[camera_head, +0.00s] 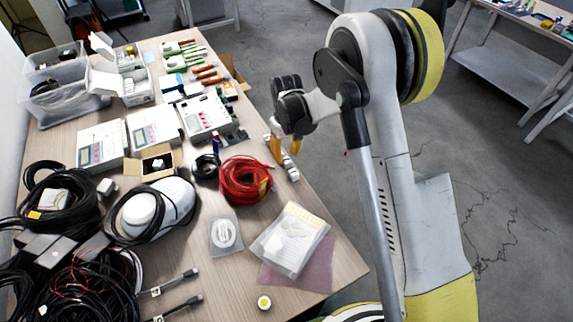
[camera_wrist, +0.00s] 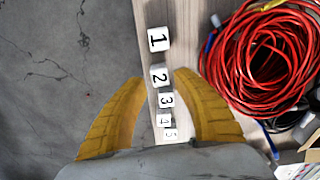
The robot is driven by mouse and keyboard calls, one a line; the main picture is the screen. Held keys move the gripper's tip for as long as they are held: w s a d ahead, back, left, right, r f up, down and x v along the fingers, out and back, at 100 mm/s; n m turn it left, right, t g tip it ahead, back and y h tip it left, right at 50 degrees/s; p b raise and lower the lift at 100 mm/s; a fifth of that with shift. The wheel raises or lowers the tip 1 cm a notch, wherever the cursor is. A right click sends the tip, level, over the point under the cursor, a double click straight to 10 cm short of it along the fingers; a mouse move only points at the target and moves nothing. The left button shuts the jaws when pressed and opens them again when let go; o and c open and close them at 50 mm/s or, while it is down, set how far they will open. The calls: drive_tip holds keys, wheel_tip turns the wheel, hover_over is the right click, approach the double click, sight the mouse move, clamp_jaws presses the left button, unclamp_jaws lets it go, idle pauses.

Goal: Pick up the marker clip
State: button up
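A row of several white numbered marker pieces, 1 to 5, lies along the table edge; I cannot tell which of them is the marker clip. In the wrist view, piece 1 (camera_wrist: 158,39) is farthest out, piece 2 (camera_wrist: 159,77) appears between my fingertips, and piece 3 (camera_wrist: 166,101) and smaller ones show nearer the palm. My gripper (camera_wrist: 160,78) is open, its two yellow fingers apart on either side of the row, seemingly touching nothing. In the head view my gripper (camera_head: 284,140) points down at the table's right edge, with some white pieces (camera_head: 291,170) just below it.
A red cable coil (camera_wrist: 262,58) lies right of the row, also in the head view (camera_head: 245,180). A black coil (camera_head: 205,167) and white boxed devices (camera_head: 207,117) stand farther left. Beyond the table edge is open grey floor (camera_wrist: 60,60). A bagged pad (camera_head: 290,238) lies nearer the front.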

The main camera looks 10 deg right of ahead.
sight(286, 160)
wheel_tip(286, 160, down, 4)
drive_tip(key=shift+w+b, duration=0.1)
drive_tip(key=shift+b, duration=0.7)
drive_tip(key=shift+r, duration=0.1)
drive_tip(key=c, duration=0.6)
